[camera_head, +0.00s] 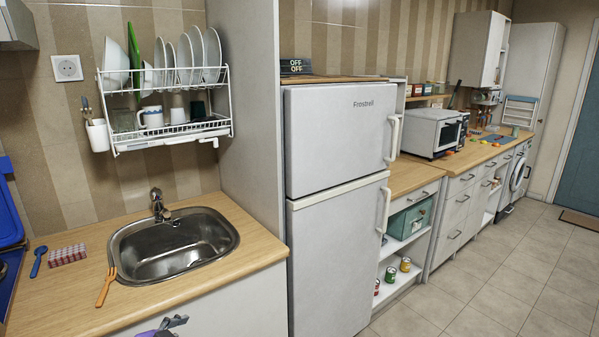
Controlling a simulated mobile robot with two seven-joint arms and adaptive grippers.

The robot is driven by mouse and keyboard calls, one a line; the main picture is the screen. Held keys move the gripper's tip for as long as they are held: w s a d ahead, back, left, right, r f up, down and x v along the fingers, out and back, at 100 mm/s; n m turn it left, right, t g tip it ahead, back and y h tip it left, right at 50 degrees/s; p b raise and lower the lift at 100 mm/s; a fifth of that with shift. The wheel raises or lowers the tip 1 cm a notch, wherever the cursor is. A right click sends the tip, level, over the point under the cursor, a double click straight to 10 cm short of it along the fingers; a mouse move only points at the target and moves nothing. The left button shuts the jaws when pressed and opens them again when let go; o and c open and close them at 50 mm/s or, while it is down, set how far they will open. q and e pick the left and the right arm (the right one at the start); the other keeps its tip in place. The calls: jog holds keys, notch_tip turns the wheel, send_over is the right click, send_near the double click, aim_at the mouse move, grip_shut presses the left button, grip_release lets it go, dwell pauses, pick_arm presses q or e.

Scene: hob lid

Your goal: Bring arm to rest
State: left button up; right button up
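A small part of my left gripper (172,323) shows at the bottom edge, left of the middle, in front of the counter below the sink. It is grey and dark with a purple part beside it. Most of it and its arm are cut off by the frame, so I cannot tell how far its fingers are apart. I see nothing held in it. My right gripper is not in view.
The wooden counter (60,310) holds a sink (175,245), an orange fork (106,287), a blue spoon (38,262) and a checked cloth (67,255). A blue lid (8,212) stands at the left edge. A fridge (335,220) stands right. The tiled floor (500,280) is clear.

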pick_arm(q)
jog(key=s+d+f+n+y, duration=0.1)
jog(key=s+d+f+n, duration=0.1)
jog(key=s+f, duration=0.4)
jog(key=s+d+f+n+g+y, duration=0.1)
jog(key=s+f, duration=0.5)
jog(key=s, duration=1)
jog(key=s+d+f+n+y, duration=0.1)
jog(key=s+d+f+n, duration=0.2)
jog(key=s+f, duration=0.4)
jog(key=s+n+p, duration=0.1)
jog(key=s, duration=0.3)
jog(key=shift+s+g, duration=0.3)
jog(key=shift+s, duration=0.1)
